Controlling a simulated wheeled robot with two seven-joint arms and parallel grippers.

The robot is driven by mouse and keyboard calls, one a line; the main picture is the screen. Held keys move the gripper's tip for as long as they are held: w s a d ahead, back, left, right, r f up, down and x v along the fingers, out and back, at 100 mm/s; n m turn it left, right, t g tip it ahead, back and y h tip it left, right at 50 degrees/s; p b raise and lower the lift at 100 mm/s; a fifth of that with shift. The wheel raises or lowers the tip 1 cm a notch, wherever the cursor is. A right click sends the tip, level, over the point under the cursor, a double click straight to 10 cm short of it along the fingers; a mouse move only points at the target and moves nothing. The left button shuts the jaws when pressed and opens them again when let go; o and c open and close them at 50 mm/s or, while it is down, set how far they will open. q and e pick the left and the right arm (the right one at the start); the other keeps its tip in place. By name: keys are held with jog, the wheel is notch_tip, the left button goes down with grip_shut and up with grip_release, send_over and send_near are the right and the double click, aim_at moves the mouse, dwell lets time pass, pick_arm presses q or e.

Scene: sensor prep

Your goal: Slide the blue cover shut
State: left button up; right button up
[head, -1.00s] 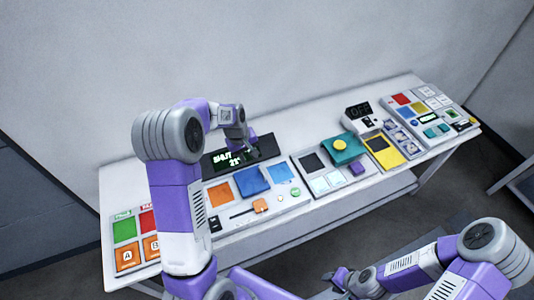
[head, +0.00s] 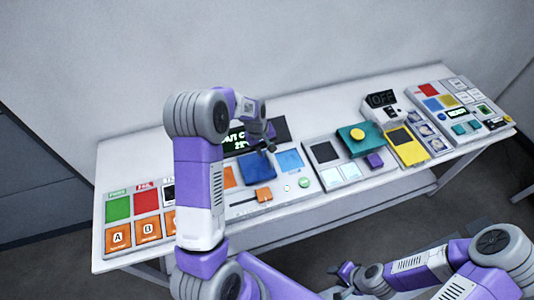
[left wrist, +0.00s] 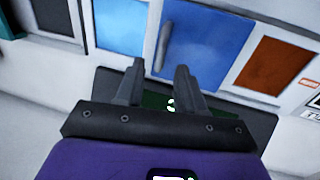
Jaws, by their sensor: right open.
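The blue cover (head: 255,170) lies flat on the white board, between an orange panel (head: 229,178) and a light blue panel (head: 289,160). In the left wrist view the blue cover (left wrist: 208,38) fills the upper middle and carries a raised grey bar handle (left wrist: 164,46). My left gripper (head: 269,149) is above the cover's back right part. In the left wrist view its two fingers (left wrist: 159,68) are apart with nothing between them, pointing toward the handle; contact is not clear. My right gripper (head: 345,272) is open and empty, low in front of the table.
A dark display (head: 236,142) with green text, partly hidden by my left arm, stands behind the cover. An orange slider knob (head: 264,195) is in front. A teal block with a yellow knob (head: 357,134) and a yellow panel (head: 406,147) lie to the right.

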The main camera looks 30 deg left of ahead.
aim_at(268, 156)
pick_arm(q)
jog(key=shift+w+d+f, duration=0.1)
jog(key=shift+w+f, duration=0.05)
jog(key=shift+f, duration=0.7)
jog(key=shift+w+d+f, duration=0.1)
jog(key=shift+f, duration=0.7)
jog(key=shift+c, duration=0.3)
grip_shut()
